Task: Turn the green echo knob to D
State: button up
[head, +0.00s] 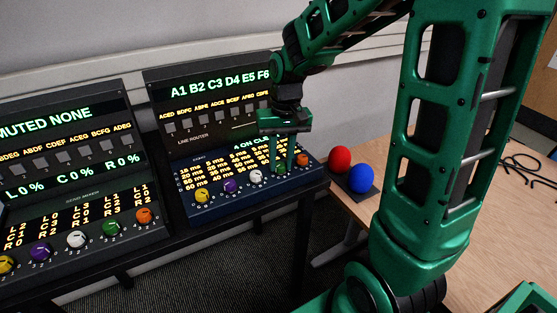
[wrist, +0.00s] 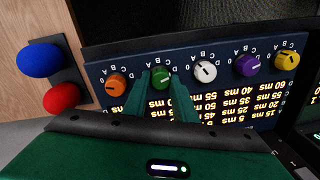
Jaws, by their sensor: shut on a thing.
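The green echo knob (wrist: 162,77) sits on the blue echo panel (wrist: 210,67), between the orange and white knobs. In the head view the knob (head: 281,169) is partly hidden by my fingers. My gripper (head: 284,164) points down at the panel, with one finger on each side of the green knob. It is shut on the knob; in the wrist view my fingers (wrist: 162,88) flank it closely. Letters and a 0 are printed around each knob. The green knob's pointer is too small to read surely, so I cannot tell its setting.
Orange (wrist: 116,85), white (wrist: 205,71), purple (wrist: 247,64) and yellow (wrist: 287,60) knobs share the panel. A second panel with a similar knob row, including another green knob (head: 110,227), stands left. A red ball (head: 340,158) and blue ball (head: 360,178) sit right on the wooden table.

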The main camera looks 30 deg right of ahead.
aim_at(283, 164)
jog(key=shift+w, duration=0.15)
jog(key=o, duration=1.1)
jog(key=shift+c, duration=0.2)
notch_tip(283, 164, up, 11)
jog(key=shift+d, duration=0.35)
jog(key=shift+f, duration=0.15)
jog(key=s+d+f+m, duration=0.1)
jog(key=s+d+f, duration=0.1)
jog(key=s, duration=0.6)
jog(key=s+d+f+m, duration=0.1)
jog(key=s+d+f, duration=0.1)
jog(key=s+d, duration=0.2)
jog(key=s+d+f+m, duration=0.1)
jog(key=s+d+f, duration=0.1)
jog(key=s, duration=0.9)
jog(key=shift+s+d+f, duration=0.3)
jog(key=shift+d+f, duration=0.05)
jog(key=shift+d, duration=0.2)
